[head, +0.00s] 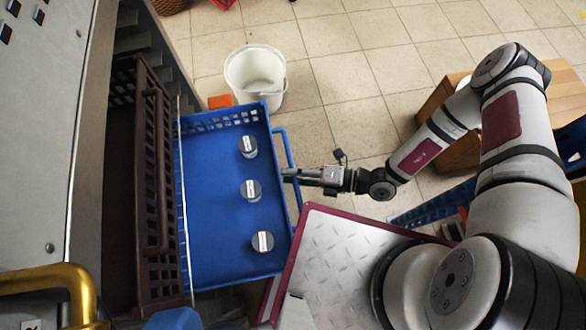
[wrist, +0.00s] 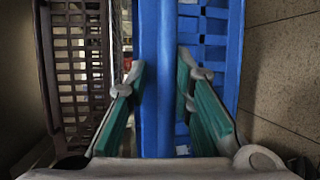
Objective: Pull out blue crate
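The blue crate (head: 216,200) stands far out in front of the shelf in the head view, with three grey-lidded jars (head: 250,190) standing in a row inside. Its bar handle (head: 281,150) runs along the right end. My gripper (head: 287,175) is level with the handle, reaching in from the right. In the wrist view, the blue handle (wrist: 169,100) runs between my two green-padded fingers (wrist: 163,68). The fingers look apart, one on each side of it. Firm contact with the bar cannot be made out.
A dark brown crate (head: 150,190) sits on the shelf to the left. A white bucket (head: 255,78) and an orange block (head: 221,101) are on the tiled floor behind the blue crate. My metal-plated base (head: 345,255) is close in front. Open floor (head: 340,100) lies at the back right.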

